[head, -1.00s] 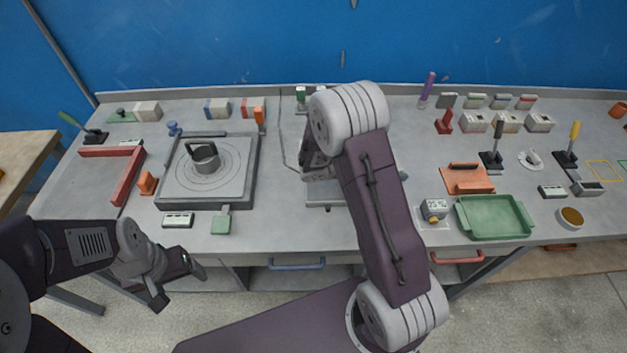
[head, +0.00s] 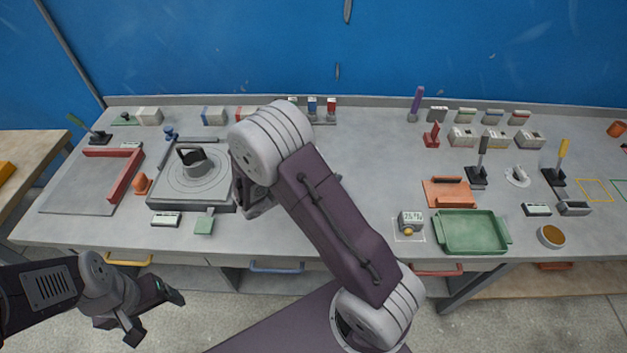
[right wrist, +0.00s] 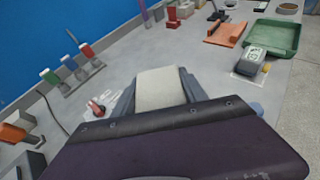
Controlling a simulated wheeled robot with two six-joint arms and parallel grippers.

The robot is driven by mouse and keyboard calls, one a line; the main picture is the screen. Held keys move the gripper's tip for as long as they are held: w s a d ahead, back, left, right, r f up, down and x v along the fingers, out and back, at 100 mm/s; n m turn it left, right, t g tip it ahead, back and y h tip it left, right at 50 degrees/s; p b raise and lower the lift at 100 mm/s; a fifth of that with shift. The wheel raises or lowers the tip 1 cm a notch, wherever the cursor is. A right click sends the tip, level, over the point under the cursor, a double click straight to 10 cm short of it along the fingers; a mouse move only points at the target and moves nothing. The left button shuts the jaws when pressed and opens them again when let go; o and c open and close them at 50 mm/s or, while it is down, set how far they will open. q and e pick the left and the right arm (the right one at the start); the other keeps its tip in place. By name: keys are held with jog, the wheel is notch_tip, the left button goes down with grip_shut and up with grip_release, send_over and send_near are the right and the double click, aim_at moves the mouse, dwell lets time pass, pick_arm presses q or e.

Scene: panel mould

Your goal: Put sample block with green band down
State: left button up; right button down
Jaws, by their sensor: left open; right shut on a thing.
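My right gripper (right wrist: 159,94) is shut on a pale, off-white block (right wrist: 158,84), seen between its two fingers in the right wrist view. No green band shows on the side of the block that I see. In the head view my right forearm hides this gripper and the block; the hand is just right of the round-marked plate (head: 207,190). Whether the block touches the table I cannot tell. My left gripper (head: 157,317) is open and empty, low at the left, in front of the table edge.
A rack of coloured vials (head: 312,107) stands at the back. Blocks with coloured bands (head: 466,116) stand at the back right. A green tray (head: 470,232), a small display device (head: 411,220) and an orange plate (head: 449,193) are at the right.

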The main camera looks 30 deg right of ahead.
jog(key=w+f, duration=0.2)
jog(key=w, duration=0.1)
jog(key=w+f, duration=0.1)
jog(key=w, duration=0.1)
jog(key=shift+w+a, duration=0.2)
jog(key=shift+f, duration=0.2)
notch_tip(320, 180, down, 4)
jog(key=shift+r+p, duration=0.1)
jog(key=shift+p, duration=0.2)
jog(key=shift+s, duration=0.1)
jog(key=c, duration=0.6)
grip_release()
